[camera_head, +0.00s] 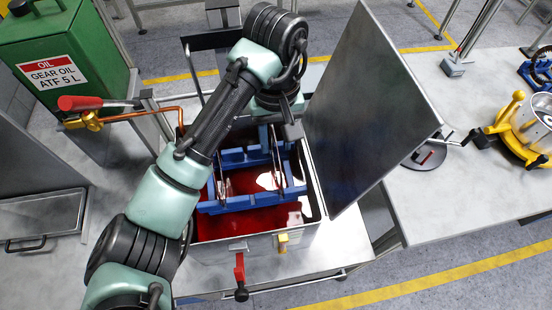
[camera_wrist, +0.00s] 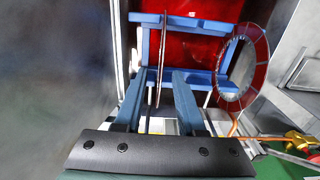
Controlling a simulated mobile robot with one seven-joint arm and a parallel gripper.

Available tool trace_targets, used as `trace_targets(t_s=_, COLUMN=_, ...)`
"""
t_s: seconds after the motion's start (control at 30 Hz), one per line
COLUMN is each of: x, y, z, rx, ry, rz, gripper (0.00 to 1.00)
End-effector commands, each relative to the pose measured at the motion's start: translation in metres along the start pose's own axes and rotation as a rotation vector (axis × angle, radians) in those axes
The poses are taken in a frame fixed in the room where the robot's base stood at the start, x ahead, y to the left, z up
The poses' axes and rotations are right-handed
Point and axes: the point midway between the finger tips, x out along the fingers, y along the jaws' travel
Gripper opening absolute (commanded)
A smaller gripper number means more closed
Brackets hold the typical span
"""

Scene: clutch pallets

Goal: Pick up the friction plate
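A blue rack (camera_head: 250,205) stands in a tank of red liquid in the head view, with thin plates (camera_head: 274,160) upright in it. In the wrist view, one thin friction plate (camera_wrist: 161,50) appears edge-on in the blue rack (camera_wrist: 197,22). A second, ring-shaped plate (camera_wrist: 259,70) with a reddish-brown face stands to its right. My gripper (camera_wrist: 160,76) is open. Its two fingers lie on either side of the edge-on plate in the wrist view, with a gap to each side. I cannot tell how deep they reach. In the head view my arm hides the fingertips.
The metal tank (camera_head: 215,255) has a raised grey lid (camera_head: 370,105) close on the right of my gripper. A copper pipe with a red-handled tap (camera_head: 85,103) and a green oil can (camera_head: 50,55) are at left. A yellow-and-silver housing (camera_head: 530,130) is on the right bench.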

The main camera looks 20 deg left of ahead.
Motion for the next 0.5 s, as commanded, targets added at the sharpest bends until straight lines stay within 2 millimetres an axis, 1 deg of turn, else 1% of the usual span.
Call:
trace_targets(t_s=0.33, x=0.044, y=-0.001, z=0.002, rx=-0.001, ry=-0.002, rz=0.000, gripper=0.39)
trace_targets(t_s=0.4, x=0.048, y=-0.001, z=0.002, rx=-0.001, ry=-0.001, rz=0.000, gripper=0.39)
trace_targets(t_s=0.5, x=0.049, y=0.000, z=0.001, rx=0.000, ry=0.000, rz=0.001, gripper=0.39)
